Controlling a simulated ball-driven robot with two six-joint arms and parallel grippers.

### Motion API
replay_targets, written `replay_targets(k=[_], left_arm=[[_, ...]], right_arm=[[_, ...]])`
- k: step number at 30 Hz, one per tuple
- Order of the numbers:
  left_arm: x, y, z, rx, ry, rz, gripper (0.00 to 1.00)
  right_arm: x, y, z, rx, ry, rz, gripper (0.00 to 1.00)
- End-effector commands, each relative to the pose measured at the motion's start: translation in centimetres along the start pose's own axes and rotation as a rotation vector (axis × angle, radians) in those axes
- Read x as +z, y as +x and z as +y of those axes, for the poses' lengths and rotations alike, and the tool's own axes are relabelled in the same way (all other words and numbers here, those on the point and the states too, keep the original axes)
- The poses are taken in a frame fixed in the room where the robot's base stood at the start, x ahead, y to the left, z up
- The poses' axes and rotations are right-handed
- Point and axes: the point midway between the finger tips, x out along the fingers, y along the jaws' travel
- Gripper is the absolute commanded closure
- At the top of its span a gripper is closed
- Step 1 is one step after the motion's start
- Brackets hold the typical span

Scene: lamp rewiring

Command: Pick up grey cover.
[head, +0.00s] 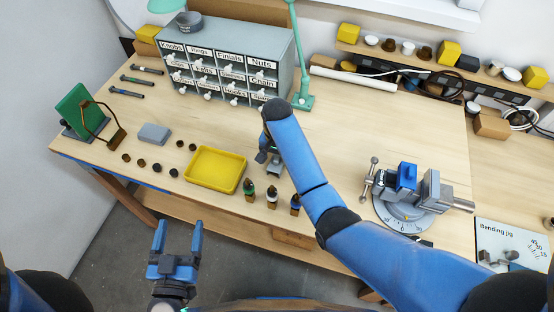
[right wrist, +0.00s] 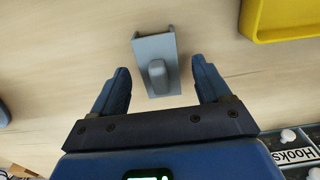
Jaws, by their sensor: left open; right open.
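The grey cover (right wrist: 150,48) lies on the wooden bench top in the right wrist view, a channel-like piece with a rounded raised part. In the head view the grey cover (head: 275,171) shows partly below my right arm. My right gripper (right wrist: 160,68) is open, with one finger on each side of the cover's near part and gaps between. In the head view my right gripper (head: 266,150) is largely hidden by its own arm. My left gripper (head: 177,238) is open and empty, over the floor in front of the bench.
A labelled drawer cabinet (head: 226,62) stands behind. A vise (head: 405,190) is at right. A grey block (head: 154,134) and small dark knobs lie at left.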

Motion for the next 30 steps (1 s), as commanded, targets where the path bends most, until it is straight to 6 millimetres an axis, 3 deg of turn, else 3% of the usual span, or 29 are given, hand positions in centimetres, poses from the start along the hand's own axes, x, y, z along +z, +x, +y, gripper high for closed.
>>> replay_targets(k=[6,14,25,30], left_arm=[[-0.5,0.0,0.0,0.0,0.0,0.0,0.22],[-0.4,0.0,0.0,0.0,0.0,0.0,0.22],[-0.4,0.0,0.0,0.0,0.0,0.0,0.22],[-0.4,0.0,0.0,0.0,0.0,0.0,0.22]], right_arm=[[0.0,1.9,0.1,0.001,0.0,-0.001,0.23],[0.0,2.0,0.1,0.0,0.0,0.0,0.25],[0.0,2.0,0.1,0.0,0.0,0.0,0.81],[0.0,1.9,0.1,0.0,0.0,0.0,0.82]])
